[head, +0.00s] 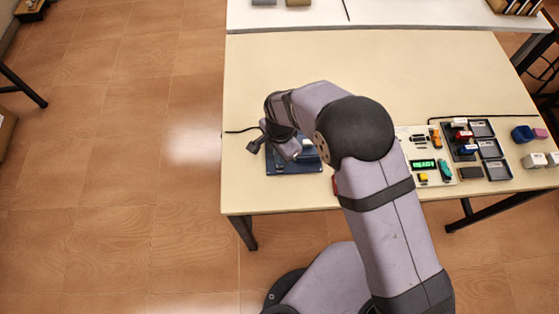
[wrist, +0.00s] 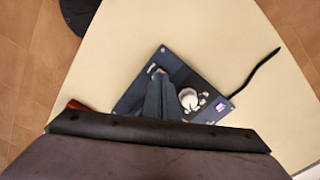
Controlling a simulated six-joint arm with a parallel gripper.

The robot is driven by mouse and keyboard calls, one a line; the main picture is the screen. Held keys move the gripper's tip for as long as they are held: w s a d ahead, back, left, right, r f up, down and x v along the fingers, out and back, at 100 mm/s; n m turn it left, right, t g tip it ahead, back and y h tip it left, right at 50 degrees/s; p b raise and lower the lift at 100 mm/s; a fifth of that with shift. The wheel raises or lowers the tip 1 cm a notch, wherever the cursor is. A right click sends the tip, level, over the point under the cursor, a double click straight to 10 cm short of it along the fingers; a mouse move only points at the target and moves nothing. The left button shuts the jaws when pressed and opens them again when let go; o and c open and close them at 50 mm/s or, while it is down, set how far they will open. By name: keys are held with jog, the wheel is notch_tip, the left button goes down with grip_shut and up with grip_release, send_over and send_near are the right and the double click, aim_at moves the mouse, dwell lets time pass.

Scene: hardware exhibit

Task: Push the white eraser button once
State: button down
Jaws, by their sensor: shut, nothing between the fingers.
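A dark blue panel (wrist: 212,113) lies on the table under my gripper; in the head view the panel (head: 275,166) is partly covered by my wrist. On it the wrist view shows a round white part (wrist: 188,98), several small white marks and a small lit purple display (wrist: 220,106). A small white piece (wrist: 153,69) sits by the panel's far corner, close to my fingertips. I cannot tell which white part is the eraser button. My gripper (wrist: 160,80) is shut and empty, pointing down over the panel's left part. Whether it touches anything is unclear.
Pale blocks (head: 534,160) and a blue cup (head: 522,134) stand at far right. A black cable (wrist: 258,72) leaves the panel. The tabletop behind is clear.

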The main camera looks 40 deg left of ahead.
notch_tip(320, 180, up, 7)
jog(key=p, duration=0.4)
jog(key=shift+f, duration=0.1)
dwell(0.4)
